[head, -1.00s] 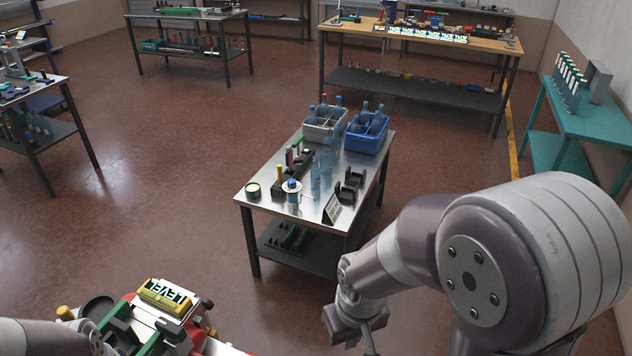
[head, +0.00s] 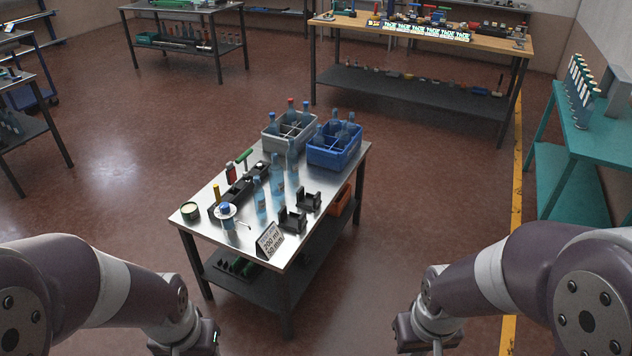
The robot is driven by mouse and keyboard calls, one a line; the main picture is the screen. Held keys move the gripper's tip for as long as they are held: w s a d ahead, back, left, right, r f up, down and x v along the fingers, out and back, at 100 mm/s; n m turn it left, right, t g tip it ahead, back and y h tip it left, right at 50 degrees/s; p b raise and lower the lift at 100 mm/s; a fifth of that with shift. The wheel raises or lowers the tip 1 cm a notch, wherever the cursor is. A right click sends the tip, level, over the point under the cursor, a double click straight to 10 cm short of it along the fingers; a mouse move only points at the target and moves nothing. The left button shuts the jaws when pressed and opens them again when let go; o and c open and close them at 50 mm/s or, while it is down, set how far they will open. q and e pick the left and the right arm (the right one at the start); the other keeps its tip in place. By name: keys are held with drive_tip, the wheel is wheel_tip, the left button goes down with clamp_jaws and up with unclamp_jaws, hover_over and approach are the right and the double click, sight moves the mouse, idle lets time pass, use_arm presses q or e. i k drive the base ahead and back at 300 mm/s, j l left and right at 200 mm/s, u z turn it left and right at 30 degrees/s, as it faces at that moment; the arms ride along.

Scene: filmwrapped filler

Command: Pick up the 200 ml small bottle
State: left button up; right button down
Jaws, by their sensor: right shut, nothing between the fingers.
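A row of clear bluish bottles stands upright on the steel table (head: 330,185). A sign (head: 270,241) reading "200 ml" and "50 mm" stands at the near edge. My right gripper (head: 428,346) is at the bottom edge, right of the table, shut and empty, partly cut off. My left gripper (head: 195,346) is at the bottom edge, left of the table's near corner; its fingers are not clear.
A grey crate (head: 270,138) and a blue crate (head: 320,158) hold bottles at the table's back. Two black holders (head: 292,220) stand right of the bottle row.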

sight(259, 196)
drive_tip(key=i+j+z, duration=0.2)
drive_tip(key=i, duration=0.3)
drive_tip(key=i+j+z, duration=0.1)
drive_tip(key=i+z, duration=0.15)
drive_tip(key=i, duration=0.2)
drive_tip(key=i+j+z, duration=0.2)
drive_tip(key=i, duration=0.3)
drive_tip(key=i+j+z, duration=0.1)
drive_tip(key=j, duration=0.6)
drive_tip(key=i+j+z, duration=0.1)
drive_tip(key=j, duration=0.6)
drive_tip(key=i+j+z, duration=0.1)
drive_tip(key=j, duration=0.6)
drive_tip(key=i, duration=0.05)
